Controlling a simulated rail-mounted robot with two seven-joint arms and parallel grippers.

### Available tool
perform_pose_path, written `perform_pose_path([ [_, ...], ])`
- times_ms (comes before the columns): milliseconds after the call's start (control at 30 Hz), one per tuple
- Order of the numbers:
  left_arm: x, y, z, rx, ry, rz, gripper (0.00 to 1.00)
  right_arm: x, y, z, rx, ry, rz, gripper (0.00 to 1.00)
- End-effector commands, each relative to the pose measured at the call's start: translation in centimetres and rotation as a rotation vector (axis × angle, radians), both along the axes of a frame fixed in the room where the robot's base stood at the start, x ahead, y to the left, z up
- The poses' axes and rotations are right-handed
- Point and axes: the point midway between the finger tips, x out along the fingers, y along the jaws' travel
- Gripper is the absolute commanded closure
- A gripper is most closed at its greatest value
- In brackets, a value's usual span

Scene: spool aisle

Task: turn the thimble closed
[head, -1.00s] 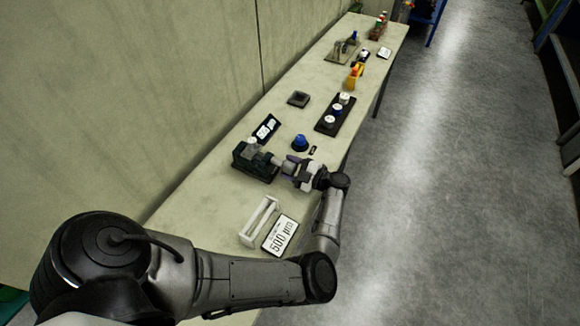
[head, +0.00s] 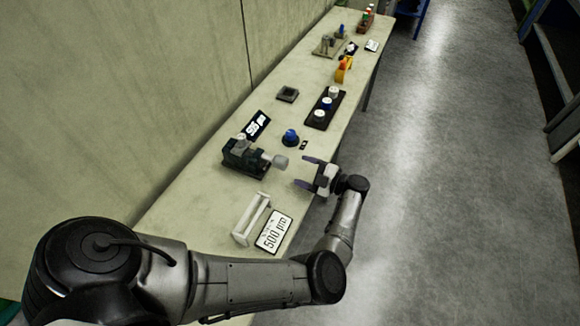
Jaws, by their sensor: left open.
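The thimble (head: 280,162) is a light grey cylinder on the right end of a dark green device (head: 243,158) on the bench. My left gripper (head: 307,173) is open and empty to the right of the thimble, with a gap between them. Its two fingers point left toward the thimble. A white card (head: 274,232) reading "500 µm" lies in front of the device. A dark display (head: 257,125) with white characters stands behind the device; its reading is too small to be sure of. My right gripper is not in view.
A white open frame (head: 252,219) stands left of the card. A blue knob (head: 290,138) and a dark strip with round pieces (head: 326,108) lie beyond the device. A grey square block (head: 288,94) is near the wall. The floor right of the bench is clear.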

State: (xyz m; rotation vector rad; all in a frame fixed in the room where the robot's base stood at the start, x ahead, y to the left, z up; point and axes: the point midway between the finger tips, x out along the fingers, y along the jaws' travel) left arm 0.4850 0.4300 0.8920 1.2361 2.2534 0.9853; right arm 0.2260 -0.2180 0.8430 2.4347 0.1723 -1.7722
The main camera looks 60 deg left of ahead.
Motion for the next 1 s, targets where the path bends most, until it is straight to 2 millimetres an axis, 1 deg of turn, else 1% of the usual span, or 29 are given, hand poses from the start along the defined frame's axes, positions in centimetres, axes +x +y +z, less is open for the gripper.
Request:
perform_pose_path([
  [33,0.6,-0.9,-0.2,-0.002,0.000,-0.003,0.26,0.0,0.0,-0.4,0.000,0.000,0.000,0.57],
  [200,1.9,-2.9,-0.2,-0.001,0.000,-0.001,0.26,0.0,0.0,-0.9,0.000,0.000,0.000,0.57],
  [400,2.8,-4.3,-0.1,-0.001,0.000,-0.001,0.26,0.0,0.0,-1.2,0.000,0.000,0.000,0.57],
  [567,3.0,-4.7,0.0,0.001,0.000,0.001,0.26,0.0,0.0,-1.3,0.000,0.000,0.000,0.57],
  [867,3.0,-4.7,-0.1,0.004,-0.003,0.001,0.26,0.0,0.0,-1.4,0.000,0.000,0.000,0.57],
  [967,3.0,-4.5,-0.6,0.050,-0.065,0.005,0.26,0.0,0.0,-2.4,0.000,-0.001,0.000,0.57],
  [1000,2.9,-4.4,-0.8,0.091,-0.119,0.008,0.26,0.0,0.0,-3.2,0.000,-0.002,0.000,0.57],
])
